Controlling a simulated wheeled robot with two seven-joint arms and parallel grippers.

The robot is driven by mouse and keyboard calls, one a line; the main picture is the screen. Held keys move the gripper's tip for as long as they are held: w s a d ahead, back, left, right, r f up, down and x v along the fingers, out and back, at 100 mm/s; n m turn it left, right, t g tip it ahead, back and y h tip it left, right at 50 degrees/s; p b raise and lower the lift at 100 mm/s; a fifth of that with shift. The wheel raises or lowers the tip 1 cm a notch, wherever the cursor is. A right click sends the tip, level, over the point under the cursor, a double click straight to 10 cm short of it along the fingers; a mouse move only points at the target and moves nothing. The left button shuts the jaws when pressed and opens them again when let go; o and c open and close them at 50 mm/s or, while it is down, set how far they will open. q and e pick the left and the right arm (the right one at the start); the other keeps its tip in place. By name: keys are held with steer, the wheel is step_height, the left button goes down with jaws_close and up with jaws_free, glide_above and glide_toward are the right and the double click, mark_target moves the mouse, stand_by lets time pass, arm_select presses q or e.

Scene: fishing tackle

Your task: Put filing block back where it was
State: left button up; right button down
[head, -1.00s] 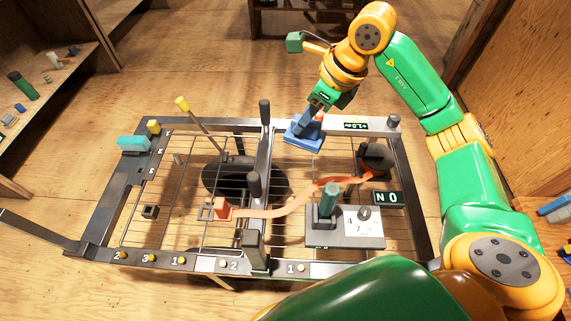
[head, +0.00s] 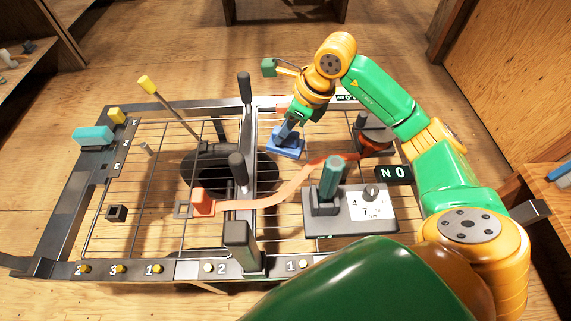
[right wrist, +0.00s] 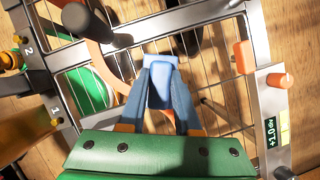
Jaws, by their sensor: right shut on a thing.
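The filing block appears to be the blue piece with a wide base and a narrower grip (head: 285,146). My right gripper (head: 291,126) is shut on its upper part and holds it over the wire grid, just in front of the back rail. I cannot tell whether its base touches the wires. In the right wrist view, the blue block (right wrist: 161,88) sits between the blue-grey fingers of my right gripper (right wrist: 160,72). The fingers partly hide it. My left gripper is not in view.
The dark-framed rack (head: 60,225) has upright black posts along its middle bar. An orange strap (head: 270,198) crosses the grid. A grey device with a green knob (head: 331,180) and dial stands at front right. A teal block (head: 93,136) sits at the left corner.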

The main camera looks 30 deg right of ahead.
mark_target(297, 135)
step_height(297, 135, down, 8)
steer(key=shift+r+b, duration=0.15)
steer(key=shift+b, duration=0.35)
steer(key=shift+r, duration=0.1)
steer(key=c, duration=0.6)
jaws_free()
steer(key=shift+r, duration=0.15)
steer(key=p+v, duration=0.2)
steer(key=v, duration=0.9)
steer(key=shift+s+r, duration=0.1)
steer(key=shift+s+d+r, duration=0.1)
steer(key=shift+r, duration=0.1)
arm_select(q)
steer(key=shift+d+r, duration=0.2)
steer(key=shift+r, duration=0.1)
